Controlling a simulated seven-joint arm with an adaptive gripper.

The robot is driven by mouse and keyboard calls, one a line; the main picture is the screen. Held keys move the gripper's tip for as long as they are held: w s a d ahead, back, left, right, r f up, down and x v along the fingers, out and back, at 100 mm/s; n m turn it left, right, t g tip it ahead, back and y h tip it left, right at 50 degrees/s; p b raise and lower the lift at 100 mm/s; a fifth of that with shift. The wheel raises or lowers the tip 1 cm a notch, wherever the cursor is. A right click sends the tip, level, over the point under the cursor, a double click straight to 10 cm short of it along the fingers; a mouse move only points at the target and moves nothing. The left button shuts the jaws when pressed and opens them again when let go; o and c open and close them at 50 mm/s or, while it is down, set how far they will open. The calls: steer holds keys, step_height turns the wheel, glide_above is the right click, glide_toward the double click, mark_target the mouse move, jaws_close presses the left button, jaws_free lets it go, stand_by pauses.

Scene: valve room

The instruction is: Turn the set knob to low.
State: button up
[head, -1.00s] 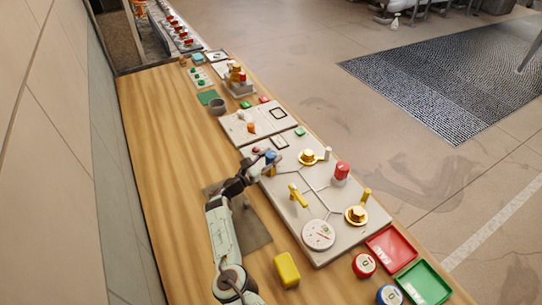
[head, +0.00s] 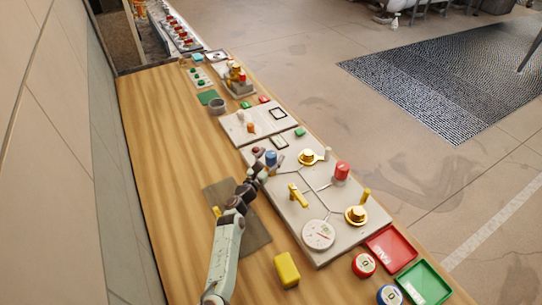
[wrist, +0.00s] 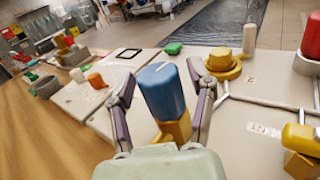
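In the wrist view the blue knob (wrist: 165,92) sits above a yellow part (wrist: 178,127), upright between my fingers. My gripper (wrist: 163,80) is open, one finger on each side of the knob; any contact is unclear. In the head view my gripper (head: 257,170) is at the board's left edge, beside the knob. No low mark is readable by the knob.
A yellow handle (head: 297,195), brass valves (head: 307,157), a red knob (head: 342,171) and a round gauge (head: 318,234) stand on the board. A smaller board (head: 235,130) with an orange knob (head: 251,127) lies beyond. A yellow block (head: 287,269) lies nearer.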

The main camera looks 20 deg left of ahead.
mark_target(271, 154)
step_height(271, 154, up, 10)
steer(key=shift+r, duration=0.1)
stand_by(0.6)
